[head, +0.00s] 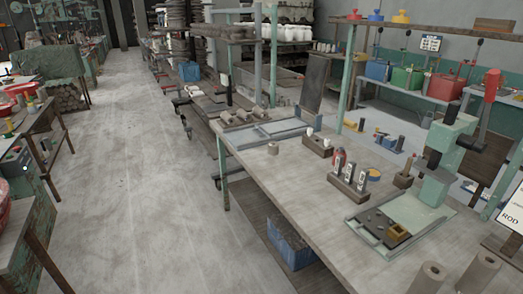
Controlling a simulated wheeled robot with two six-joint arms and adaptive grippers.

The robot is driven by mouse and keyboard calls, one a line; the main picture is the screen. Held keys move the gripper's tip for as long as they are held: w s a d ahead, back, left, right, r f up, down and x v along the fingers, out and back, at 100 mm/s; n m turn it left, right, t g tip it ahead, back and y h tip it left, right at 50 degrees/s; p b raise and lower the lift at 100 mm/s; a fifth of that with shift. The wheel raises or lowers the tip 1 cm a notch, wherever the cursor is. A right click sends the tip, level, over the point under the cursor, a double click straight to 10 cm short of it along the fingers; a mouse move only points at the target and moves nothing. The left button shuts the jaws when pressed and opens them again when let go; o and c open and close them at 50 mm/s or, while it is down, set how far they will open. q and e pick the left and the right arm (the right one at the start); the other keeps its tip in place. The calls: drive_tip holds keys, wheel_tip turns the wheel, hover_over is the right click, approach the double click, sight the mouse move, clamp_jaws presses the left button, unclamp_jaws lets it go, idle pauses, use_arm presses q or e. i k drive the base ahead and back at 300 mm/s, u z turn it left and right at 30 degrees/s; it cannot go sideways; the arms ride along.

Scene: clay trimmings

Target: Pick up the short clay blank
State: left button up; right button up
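Several similar clay-coloured cylinders (240,117) lie at the table's far left end. I cannot tell for certain which of these is the short clay blank. Neither of my grippers shows in the head view.
The worktable (300,195) has bare room at its middle and near left. A dark block with bottles (349,183), a small block with white pieces (318,145) and a green press (440,175) stand on it. A blue crate (290,243) sits below. The left floor (130,180) is clear.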

sight(273, 146)
drive_tip(key=u, duration=0.9)
drive_tip(key=i, duration=2.4)
drive_tip(key=z, duration=2.9)
drive_tip(key=i, duration=0.2)
drive_tip(key=z, duration=0.05)
